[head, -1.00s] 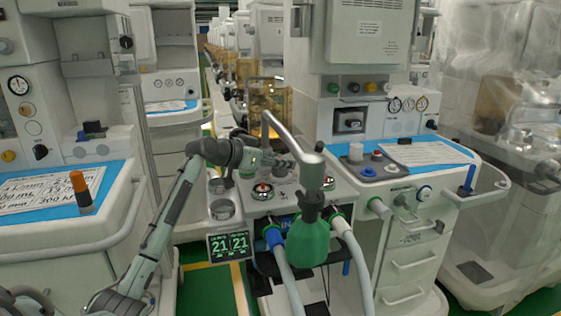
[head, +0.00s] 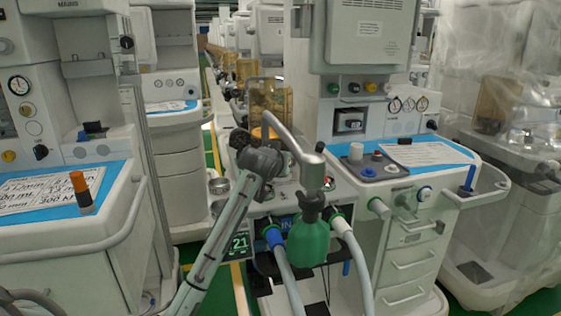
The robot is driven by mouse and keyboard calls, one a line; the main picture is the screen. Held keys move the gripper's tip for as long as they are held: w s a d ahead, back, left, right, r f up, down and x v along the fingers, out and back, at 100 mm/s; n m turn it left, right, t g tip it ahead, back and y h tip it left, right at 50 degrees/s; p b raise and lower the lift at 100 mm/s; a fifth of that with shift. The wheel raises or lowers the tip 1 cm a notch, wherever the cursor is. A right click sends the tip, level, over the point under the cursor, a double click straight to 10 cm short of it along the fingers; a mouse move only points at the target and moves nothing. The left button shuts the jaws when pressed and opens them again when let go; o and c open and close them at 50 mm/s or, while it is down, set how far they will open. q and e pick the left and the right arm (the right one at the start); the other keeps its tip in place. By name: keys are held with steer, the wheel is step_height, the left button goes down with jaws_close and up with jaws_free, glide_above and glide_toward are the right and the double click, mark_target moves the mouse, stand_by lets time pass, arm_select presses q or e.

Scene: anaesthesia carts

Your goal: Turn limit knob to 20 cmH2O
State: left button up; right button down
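My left arm rises from the bottom edge to a dark wrist in front of the absorber unit. The dark end of the arm, likely my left gripper (head: 240,139), is near the amber canister. Its fingers cannot be made out, so open or shut is unclear. A second knob is mostly hidden behind my wrist; I cannot tell which is the limit knob.
A curved metal arm (head: 285,132) carries a green bag (head: 308,238) in front of the unit. Two grey hoses (head: 285,270) hang below. An amber canister (head: 268,100) stands behind. Carts with blue tops (head: 432,153) flank it.

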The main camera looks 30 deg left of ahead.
arm_select(q)
steer(key=shift+f, duration=0.1)
stand_by(0.3)
steer(key=o, duration=1.2)
steer(key=shift+s, duration=0.1)
steer(key=v, duration=1.2)
